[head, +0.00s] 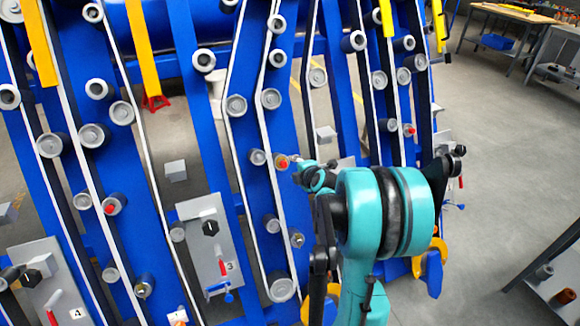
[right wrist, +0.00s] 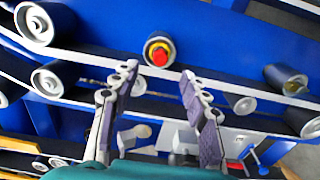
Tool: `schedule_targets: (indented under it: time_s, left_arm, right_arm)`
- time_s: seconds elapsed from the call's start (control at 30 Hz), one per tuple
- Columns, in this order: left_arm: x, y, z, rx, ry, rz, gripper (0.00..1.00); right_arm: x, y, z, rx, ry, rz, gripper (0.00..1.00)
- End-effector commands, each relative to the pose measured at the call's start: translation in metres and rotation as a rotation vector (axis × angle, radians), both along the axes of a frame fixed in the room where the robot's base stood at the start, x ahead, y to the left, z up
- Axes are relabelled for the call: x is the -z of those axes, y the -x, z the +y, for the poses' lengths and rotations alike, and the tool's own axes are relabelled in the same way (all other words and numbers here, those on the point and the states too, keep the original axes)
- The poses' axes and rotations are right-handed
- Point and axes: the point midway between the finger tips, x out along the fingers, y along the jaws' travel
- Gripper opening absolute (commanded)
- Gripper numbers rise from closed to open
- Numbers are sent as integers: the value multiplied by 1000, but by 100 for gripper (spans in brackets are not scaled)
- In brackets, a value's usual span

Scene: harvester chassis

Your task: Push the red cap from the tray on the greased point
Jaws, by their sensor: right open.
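A red cap (right wrist: 159,57) sits at the centre of a round, yellow-rimmed point on the blue chassis, just beyond my right fingertips in the right wrist view. The same red cap (head: 282,163) shows in the head view at the end of my teal right arm. My right gripper (right wrist: 160,73) is open, its two fingers apart on either side below the cap, with nothing between them. In the head view the right gripper (head: 299,165) is small and partly hidden by its own wrist. I cannot make out a tray with caps. My left gripper is not in view.
Other red-centred points show on the chassis at left (head: 112,208) and right (head: 408,130). Grey rollers and belts surround the cap. A grey panel marked 3 (head: 203,250) stands left of my arm. Open floor (head: 490,170) lies right, with a workbench (head: 510,14) behind.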

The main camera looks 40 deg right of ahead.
Motion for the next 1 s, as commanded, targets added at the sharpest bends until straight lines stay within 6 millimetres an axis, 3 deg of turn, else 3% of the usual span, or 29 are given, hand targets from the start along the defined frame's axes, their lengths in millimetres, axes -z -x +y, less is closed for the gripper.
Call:
schedule_targets:
  time_s: [0.1,0.3,1.0]
  left_arm:
    - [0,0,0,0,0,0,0]
    - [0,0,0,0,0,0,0]
    - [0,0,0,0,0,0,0]
  right_arm:
    - [-10,17,6,1,0,0,46]
    - [-18,31,10,0,-1,0,46]
    - [-19,33,11,0,0,0,46]
